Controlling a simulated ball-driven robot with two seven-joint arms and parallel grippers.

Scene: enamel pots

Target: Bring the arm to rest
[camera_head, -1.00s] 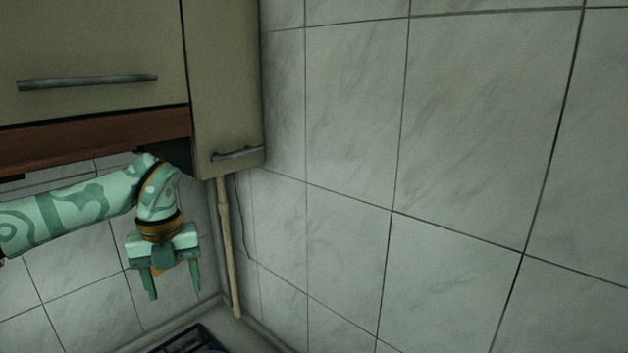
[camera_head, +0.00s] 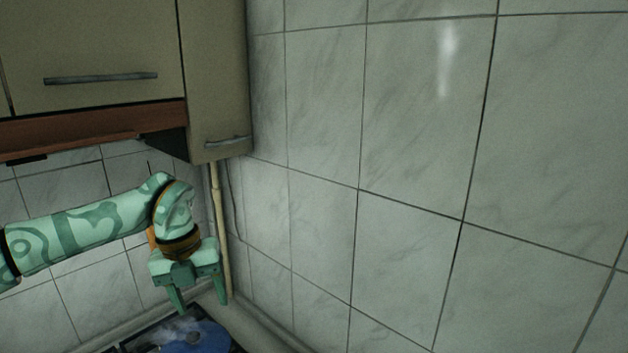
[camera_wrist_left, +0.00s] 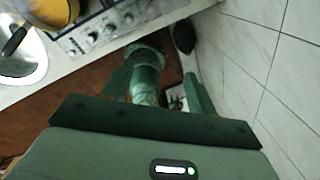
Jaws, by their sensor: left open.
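My left arm (camera_head: 90,228), pale green with darker swirls, comes in from the left in the head view. Its wrist bends down, and the left gripper (camera_head: 200,302) points downward, open, with nothing seen between its fingers. In the head view it appears just above a blue round pot or lid (camera_head: 200,340) at the bottom edge; I cannot tell the distance between them. The left wrist view also shows the gripper (camera_wrist_left: 156,85) with its fingers spread. My right gripper is not in view.
Beige wall cabinets (camera_head: 90,50) hang above my arm. A pipe (camera_head: 220,230) runs down the corner beside the gripper. Tiled wall (camera_head: 410,250) fills the right. The left wrist view shows a stove front with knobs (camera_wrist_left: 110,28) and a yellow pot (camera_wrist_left: 32,10) in the corner.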

